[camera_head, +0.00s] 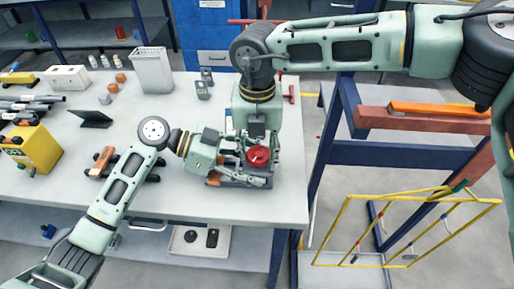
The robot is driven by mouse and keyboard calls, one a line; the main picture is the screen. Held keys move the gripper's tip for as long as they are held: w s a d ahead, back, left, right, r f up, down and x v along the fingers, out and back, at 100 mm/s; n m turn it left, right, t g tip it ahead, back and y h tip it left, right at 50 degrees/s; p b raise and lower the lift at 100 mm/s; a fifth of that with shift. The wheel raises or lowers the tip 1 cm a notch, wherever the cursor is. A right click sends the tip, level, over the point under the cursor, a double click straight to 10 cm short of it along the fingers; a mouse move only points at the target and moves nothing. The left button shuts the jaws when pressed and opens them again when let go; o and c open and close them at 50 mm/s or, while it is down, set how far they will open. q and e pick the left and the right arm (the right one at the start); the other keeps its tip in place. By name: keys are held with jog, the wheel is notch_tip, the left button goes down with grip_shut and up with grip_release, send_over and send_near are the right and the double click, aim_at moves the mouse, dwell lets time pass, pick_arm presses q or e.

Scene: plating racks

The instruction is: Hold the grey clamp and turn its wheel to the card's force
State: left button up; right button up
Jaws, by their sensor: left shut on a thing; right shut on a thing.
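The grey clamp (238,182) is near the front right of the white table, largely hidden by my two grippers. Its red wheel (258,157) faces up, with a pale mark on top. My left gripper (250,176) comes in low from the left and is shut on the clamp's body. My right gripper (257,140) points down from above and is shut at the red wheel; its fingertips are hard to make out. No readable force card shows.
An orange-and-black clamp (103,160) lies left of my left forearm. A dark tilted plate (92,118), a yellow box (33,150) and a white bin (153,70) stand on the table. A yellow wire rack (345,215) hangs right, beyond the table's edge.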

aim_at(257, 153)
jog(key=c, duration=0.3)
jog(key=shift+a+m, duration=0.15)
jog(key=shift+m, duration=2.45)
jog(key=shift+c, duration=0.3)
jog(key=o, duration=1.1)
jog(key=shift+r, duration=0.15)
notch_tip(257, 153, up, 12)
jog(key=shift+f, duration=0.15)
